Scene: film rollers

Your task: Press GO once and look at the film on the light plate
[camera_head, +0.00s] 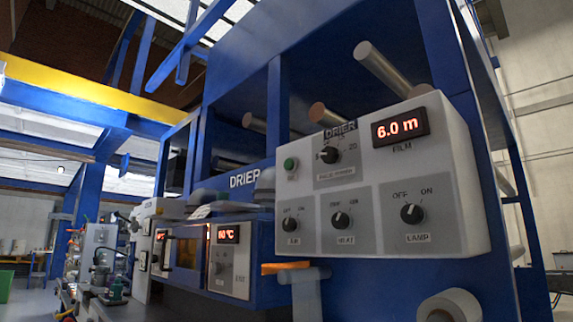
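A grey control box (465,190) fills the right middle of the head view. A round green button (291,164) sits at its upper left; the label under it is too small to read, so I cannot tell whether it says GO. A display (401,127) marked FILM reads 6.0 m in red. A knob (411,213) labelled LAMP has OFF and ON marks. I cannot make out the light plate for sure. A thin orange strip (284,267) shows below the box. Neither of my grippers is in view.
The blue machine frame (305,50) stands behind the box, with metal rollers (383,68) sticking out. A pale roll (449,306) is at the bottom right. Open floor lies far left.

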